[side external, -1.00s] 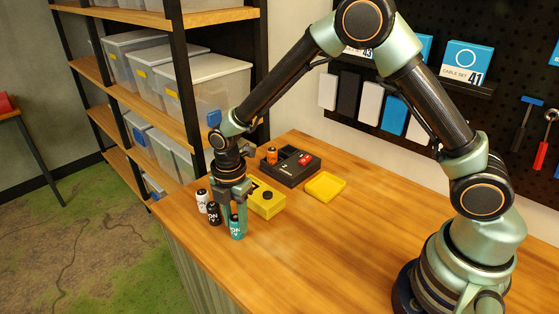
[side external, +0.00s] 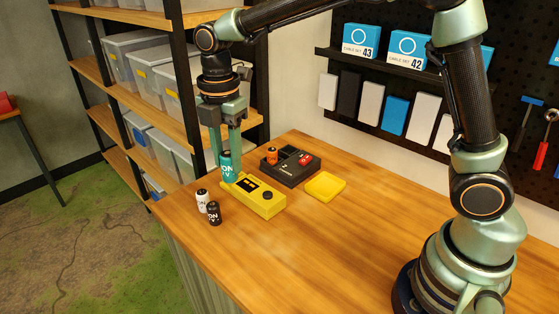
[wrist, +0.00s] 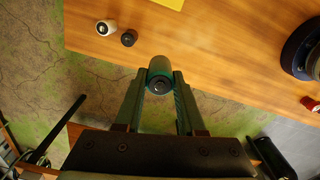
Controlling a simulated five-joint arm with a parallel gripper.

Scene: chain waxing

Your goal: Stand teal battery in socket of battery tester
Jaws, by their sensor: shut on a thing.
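The teal battery (side external: 229,168) is upright between the fingers of my gripper (side external: 228,153), which is shut on it. In the side view its lower end shows at the far left end of the yellow battery tester (side external: 262,202). I cannot tell whether it touches the tester or hangs above it, and the socket is not clearly visible. In the wrist view the battery (wrist: 160,72) shows end-on between my fingertips (wrist: 161,82).
A white battery (side external: 202,200) and a black battery (side external: 214,214) stand left of the tester. Behind it are a dark case (side external: 285,175) with an orange battery (side external: 272,156) and a red item, and an empty yellow tray (side external: 325,186).

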